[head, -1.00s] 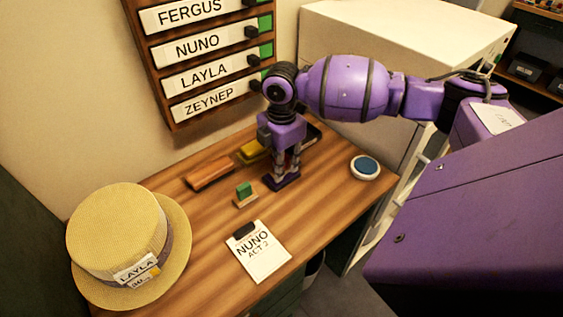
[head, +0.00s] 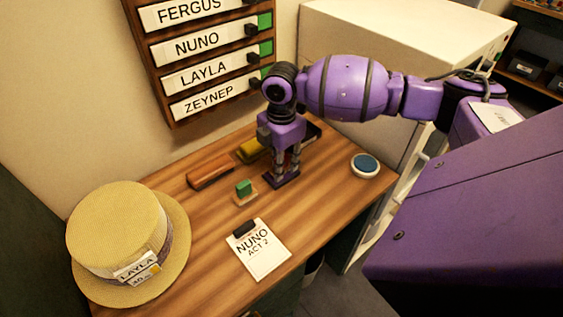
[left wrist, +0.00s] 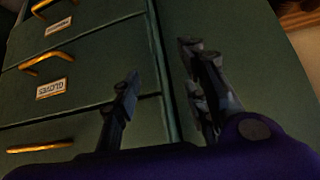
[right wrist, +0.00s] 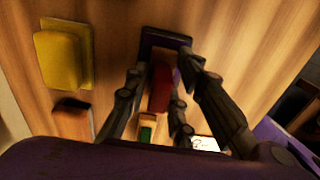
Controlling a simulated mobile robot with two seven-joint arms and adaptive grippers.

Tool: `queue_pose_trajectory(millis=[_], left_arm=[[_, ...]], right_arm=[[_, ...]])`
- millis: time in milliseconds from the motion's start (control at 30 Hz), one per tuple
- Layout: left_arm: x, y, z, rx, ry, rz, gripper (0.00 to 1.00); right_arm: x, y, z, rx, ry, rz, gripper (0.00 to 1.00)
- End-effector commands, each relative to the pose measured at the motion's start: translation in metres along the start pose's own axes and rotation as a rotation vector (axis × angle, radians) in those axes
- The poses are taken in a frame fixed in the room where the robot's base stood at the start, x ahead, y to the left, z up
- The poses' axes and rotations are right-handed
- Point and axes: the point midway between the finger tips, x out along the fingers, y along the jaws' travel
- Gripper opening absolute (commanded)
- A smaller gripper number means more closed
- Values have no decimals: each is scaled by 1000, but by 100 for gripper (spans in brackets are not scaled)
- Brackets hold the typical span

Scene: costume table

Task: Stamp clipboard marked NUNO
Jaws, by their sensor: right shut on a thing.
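The clipboard marked NUNO, ACT 2 (head: 258,252) lies flat near the table's front edge, its dark clip towards the back left. A corner of it shows in the right wrist view (right wrist: 205,144). My right gripper (head: 285,170) points down behind and right of the clipboard. It is shut on a stamp with a red handle (right wrist: 160,85) and a dark purple base (head: 282,181). The base is at or just above the tabletop; I cannot tell which. A round blue pad in a white case (head: 365,166) sits to the right. My left gripper (left wrist: 165,95) is open and empty before green drawers.
A green stamp (head: 245,190), a yellow block (head: 250,151) and a brown block (head: 210,172) stand left of my right gripper. A straw hat marked LAYLA (head: 120,235) fills the left end. A name board (head: 203,60) hangs behind. Bare wood lies between gripper and clipboard.

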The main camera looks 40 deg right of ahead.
Motion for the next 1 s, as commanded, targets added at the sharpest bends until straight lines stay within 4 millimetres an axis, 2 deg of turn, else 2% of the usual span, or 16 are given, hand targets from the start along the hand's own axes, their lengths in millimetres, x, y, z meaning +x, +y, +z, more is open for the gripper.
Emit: queue_pose_trajectory(millis=[1000], left_arm=[[-1, 1, -6, 0, 9, 2, 40]], right_arm=[[2, -1, 0, 0, 0, -3, 6]])
